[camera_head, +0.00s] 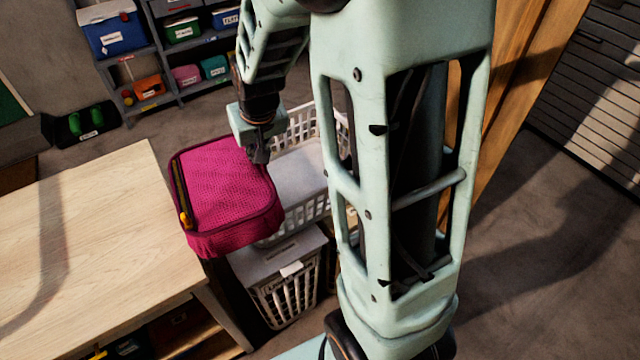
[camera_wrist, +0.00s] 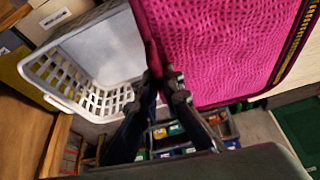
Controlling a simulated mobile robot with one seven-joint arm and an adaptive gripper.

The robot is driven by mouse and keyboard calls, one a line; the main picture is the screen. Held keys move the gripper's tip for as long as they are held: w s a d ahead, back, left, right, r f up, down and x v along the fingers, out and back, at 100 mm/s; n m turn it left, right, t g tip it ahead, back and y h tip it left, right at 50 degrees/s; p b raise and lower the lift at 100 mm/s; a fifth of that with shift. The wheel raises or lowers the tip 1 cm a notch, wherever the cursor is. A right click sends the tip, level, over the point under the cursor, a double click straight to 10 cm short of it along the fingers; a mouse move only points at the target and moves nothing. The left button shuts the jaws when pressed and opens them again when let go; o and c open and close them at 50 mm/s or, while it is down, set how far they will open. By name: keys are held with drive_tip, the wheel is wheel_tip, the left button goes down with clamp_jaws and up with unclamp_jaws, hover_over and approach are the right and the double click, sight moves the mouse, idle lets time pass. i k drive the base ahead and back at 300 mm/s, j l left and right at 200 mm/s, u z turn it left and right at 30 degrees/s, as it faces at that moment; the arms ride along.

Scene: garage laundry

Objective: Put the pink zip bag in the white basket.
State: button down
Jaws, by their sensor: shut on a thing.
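The pink zip bag (camera_head: 225,190) is a magenta, box-shaped textured bag with a dark zip along one side. My gripper (camera_head: 258,152) is shut on the edge of the bag nearest the basket. In the wrist view both fingers (camera_wrist: 164,84) pinch the bag's edge, and the bag (camera_wrist: 215,50) fills the upper right. The white basket (camera_head: 325,121) is an open, slatted laundry basket behind and right of the bag, partly hidden by my arm. It shows in the wrist view (camera_wrist: 66,84) left of the bag. The bag overlaps the basket's near left side in the head view; whether they touch is unclear.
A wooden table (camera_head: 90,215) stands at the left, close beside the bag. A second, lidded white basket (camera_head: 285,290) stands in front of the open one. Shelves with several coloured bins (camera_head: 185,45) are at the back. Open floor (camera_head: 540,250) lies at the right.

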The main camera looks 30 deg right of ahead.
sight(293, 187)
drive_tip(key=l+z, duration=0.15)
drive_tip(key=z, duration=0.7)
drive_tip(key=i+z, duration=0.15)
drive_tip(key=i, duration=0.35)
